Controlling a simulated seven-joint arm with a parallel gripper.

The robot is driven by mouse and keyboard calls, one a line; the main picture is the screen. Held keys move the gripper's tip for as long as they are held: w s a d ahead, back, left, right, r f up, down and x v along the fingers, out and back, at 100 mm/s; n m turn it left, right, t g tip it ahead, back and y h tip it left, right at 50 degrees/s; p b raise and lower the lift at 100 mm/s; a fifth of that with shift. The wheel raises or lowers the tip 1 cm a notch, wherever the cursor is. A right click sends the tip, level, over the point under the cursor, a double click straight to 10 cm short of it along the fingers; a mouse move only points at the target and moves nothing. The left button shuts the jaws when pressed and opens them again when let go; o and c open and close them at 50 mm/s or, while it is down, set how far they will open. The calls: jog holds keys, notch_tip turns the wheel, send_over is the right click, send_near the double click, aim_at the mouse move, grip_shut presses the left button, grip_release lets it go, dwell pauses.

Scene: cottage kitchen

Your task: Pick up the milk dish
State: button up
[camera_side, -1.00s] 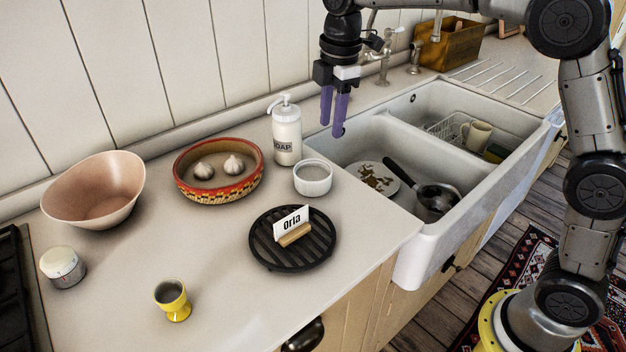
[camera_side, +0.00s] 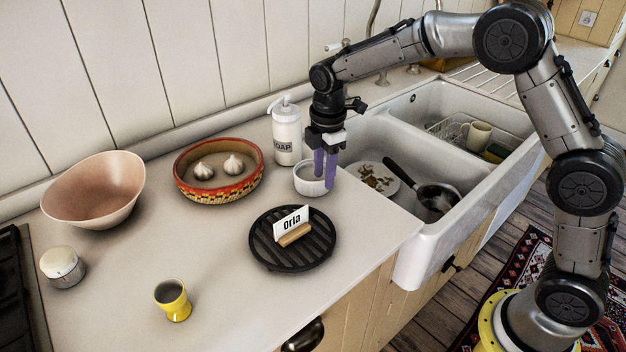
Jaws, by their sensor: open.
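The milk dish appears to be the small white round dish (camera_side: 304,184) on the counter, between the soap bottle and the black trivet. Its contents are hard to make out. My gripper (camera_side: 325,183) points down at the dish's right side, with its purple fingers open. The fingers cover the right part of the dish in this view. I cannot tell whether one finger is inside the rim or both are in front of it.
A white soap bottle (camera_side: 286,134) stands just behind the dish. A red patterned bowl (camera_side: 220,190) with garlic is to the left. A black trivet (camera_side: 262,252) with an "Orla" name card (camera_side: 290,220) lies in front. The sink (camera_side: 440,228) opens to the right.

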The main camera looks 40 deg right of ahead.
jog(key=shift+w+f, duration=0.1)
jog(key=shift+f, duration=1.35)
jog(key=shift+c, duration=0.2)
grip_shut()
